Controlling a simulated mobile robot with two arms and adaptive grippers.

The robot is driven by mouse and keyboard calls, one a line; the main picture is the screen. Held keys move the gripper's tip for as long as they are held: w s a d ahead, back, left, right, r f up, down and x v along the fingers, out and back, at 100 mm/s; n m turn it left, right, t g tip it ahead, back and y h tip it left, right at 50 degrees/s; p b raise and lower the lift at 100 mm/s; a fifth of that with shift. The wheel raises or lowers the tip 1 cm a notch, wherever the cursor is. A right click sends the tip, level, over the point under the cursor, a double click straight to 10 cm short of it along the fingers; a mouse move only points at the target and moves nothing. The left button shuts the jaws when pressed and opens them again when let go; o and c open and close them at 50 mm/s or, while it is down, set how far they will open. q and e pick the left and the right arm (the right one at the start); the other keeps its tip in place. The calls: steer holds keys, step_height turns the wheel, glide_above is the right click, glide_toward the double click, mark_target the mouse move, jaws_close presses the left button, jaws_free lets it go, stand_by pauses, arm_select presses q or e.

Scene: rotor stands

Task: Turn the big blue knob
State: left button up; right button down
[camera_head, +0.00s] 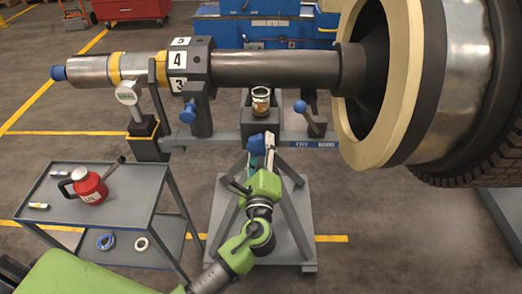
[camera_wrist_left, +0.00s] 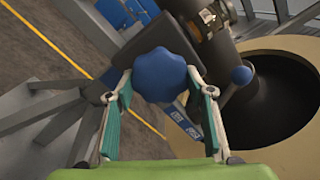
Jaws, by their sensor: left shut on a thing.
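The big blue knob (camera_head: 256,144) is a lobed blue hand knob at the front of the stand's crossbar, below the shaft. It also shows large in the left wrist view (camera_wrist_left: 160,75), between my two fingers. My left gripper (camera_head: 265,153) reaches up to it from below, and in the wrist view the gripper (camera_wrist_left: 159,82) is shut on it, one finger at each side. The knob's face is visible; the finger contacts are partly hidden. My right gripper is in neither view.
A smaller blue knob (camera_head: 187,112) and a blue ball-ended lever (camera_head: 300,106) flank the brass fitting (camera_head: 261,100). A large rotor (camera_head: 405,80) overhangs the right. A grey cart (camera_head: 140,190) with a red can (camera_head: 86,186) stands at left.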

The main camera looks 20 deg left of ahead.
arm_select(q)
steer(key=o, duration=1.1)
steer(key=shift+s, duration=0.1)
steer(key=v, duration=1.2)
